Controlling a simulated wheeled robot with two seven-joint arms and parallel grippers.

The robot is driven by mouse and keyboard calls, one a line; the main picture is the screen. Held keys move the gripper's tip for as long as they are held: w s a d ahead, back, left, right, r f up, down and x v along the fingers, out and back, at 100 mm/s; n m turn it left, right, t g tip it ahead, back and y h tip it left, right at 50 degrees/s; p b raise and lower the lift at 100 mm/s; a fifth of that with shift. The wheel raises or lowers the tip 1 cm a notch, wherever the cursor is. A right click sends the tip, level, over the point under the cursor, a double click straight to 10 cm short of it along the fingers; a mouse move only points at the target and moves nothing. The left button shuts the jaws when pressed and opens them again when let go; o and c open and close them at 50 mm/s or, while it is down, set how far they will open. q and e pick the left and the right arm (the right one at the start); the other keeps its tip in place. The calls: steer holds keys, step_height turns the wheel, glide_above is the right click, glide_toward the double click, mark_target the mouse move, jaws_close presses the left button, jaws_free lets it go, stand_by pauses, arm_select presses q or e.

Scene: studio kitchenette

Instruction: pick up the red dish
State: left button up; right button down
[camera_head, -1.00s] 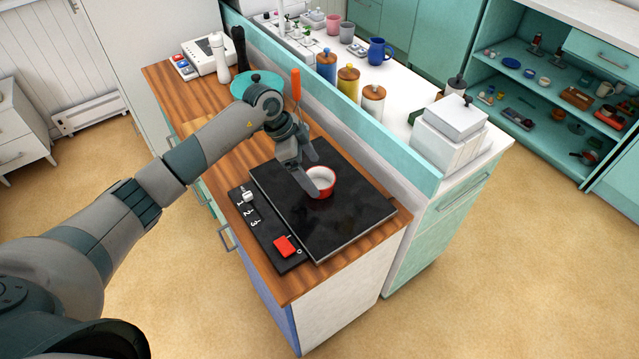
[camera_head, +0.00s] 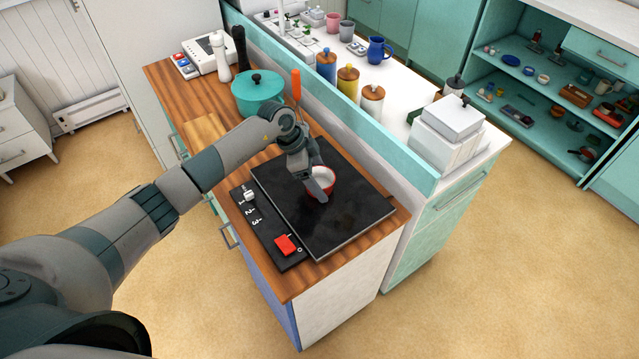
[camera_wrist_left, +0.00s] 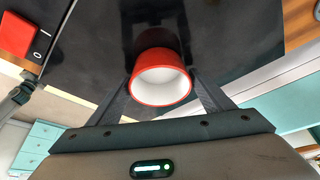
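The red dish (camera_head: 328,176) is a small round bowl, red outside and white inside, at the black hob. My left gripper (camera_head: 318,174) reaches down around it, one finger in front of it in the head view. In the left wrist view the dish (camera_wrist_left: 160,78) lies between the two fingers, its open top towards the camera. The fingers show close along both sides with no clear gap. I cannot tell whether they press on it, or whether its base touches the hob. My right gripper is not in view.
The black hob (camera_head: 347,225) has a control strip with a red switch (camera_head: 286,244). A teal lidded pot (camera_head: 258,92) stands behind my forearm, near an orange-handled utensil (camera_head: 296,86). A raised teal ledge (camera_head: 370,135) borders the counter. The hob's front right is clear.

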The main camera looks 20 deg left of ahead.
mark_target(320, 170)
arm_select(q)
steer(key=c, duration=0.8)
steer(key=shift+c, duration=0.2)
steer(key=shift+r, duration=0.15)
steer(key=shift+r+b, duration=0.4)
steer(key=shift+r, duration=0.15)
step_height(320, 170, up, 2)
steer(key=shift+w+r+b, duration=0.1)
steer(key=shift+r+b, duration=0.05)
steer(key=shift+b, duration=0.5)
steer(key=s+d+r+b, duration=0.3)
steer(key=s+d+r, duration=0.2)
steer(key=s, duration=0.5)
steer(key=shift+s+d+r, duration=0.15)
steer(key=shift+s+r, duration=0.15)
steer(key=shift+r, duration=0.9)
